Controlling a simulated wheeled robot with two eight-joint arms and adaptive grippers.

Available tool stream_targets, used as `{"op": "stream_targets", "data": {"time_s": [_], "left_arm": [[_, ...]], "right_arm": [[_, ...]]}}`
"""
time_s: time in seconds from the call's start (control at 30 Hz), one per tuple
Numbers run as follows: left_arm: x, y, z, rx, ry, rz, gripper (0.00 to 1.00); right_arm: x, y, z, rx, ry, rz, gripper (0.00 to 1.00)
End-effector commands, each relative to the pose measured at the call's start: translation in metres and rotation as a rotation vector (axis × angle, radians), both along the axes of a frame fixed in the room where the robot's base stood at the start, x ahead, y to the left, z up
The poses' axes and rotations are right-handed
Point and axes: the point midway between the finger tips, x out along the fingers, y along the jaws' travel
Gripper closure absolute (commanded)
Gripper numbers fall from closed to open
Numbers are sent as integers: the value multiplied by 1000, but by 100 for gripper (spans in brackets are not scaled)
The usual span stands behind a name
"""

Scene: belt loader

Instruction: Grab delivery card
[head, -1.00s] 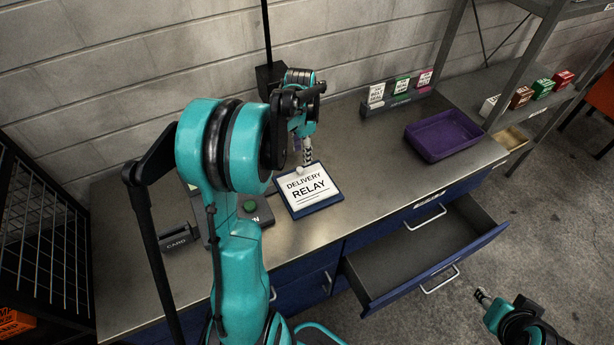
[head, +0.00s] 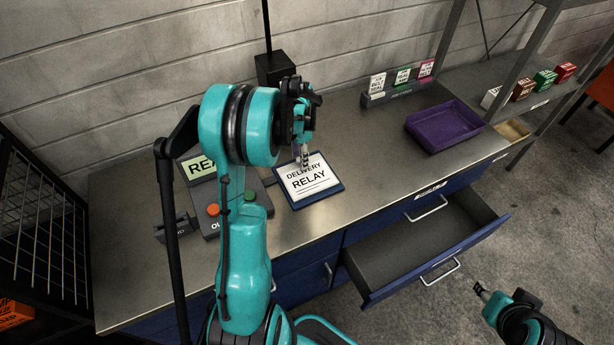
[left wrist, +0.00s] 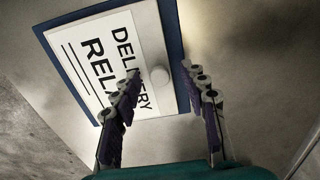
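The delivery card (head: 312,180) is a white plate reading "DELIVERY RELAY" on a dark blue backing, lying on the metal bench. My left gripper (head: 304,158) is above the card's far edge, pointing down. Whether the fingers touch the card is unclear. My right gripper (head: 481,290) is low at the right, away from the bench; its finger opening is too small to judge.
Left of the card are a panel with red and green buttons (head: 250,196) and a card slot box (head: 176,227), partly hidden by my left arm. A purple tray (head: 444,128) and a card rack (head: 398,91) stand to the right. An open drawer (head: 420,250) juts out in front.

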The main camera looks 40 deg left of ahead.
Motion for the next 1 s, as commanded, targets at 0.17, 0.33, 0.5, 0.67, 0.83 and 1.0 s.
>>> {"op": "stream_targets", "data": {"time_s": [0.17,0.33,0.5,0.67,0.83,1.0], "left_arm": [[0,0,0,0,0,0,100],[0,0,0,0,0,0,100],[0,0,1,0,0,0,100],[0,0,11,0,0,0,100],[0,0,38,0,0,0,100],[10,-32,62,0,0,-6,100]], "right_arm": [[0,0,0,0,0,0,60],[0,0,0,0,0,0,60],[0,0,0,0,0,0,60],[0,0,4,0,0,0,60],[0,0,13,0,0,0,60],[0,0,22,0,0,0,60]]}}
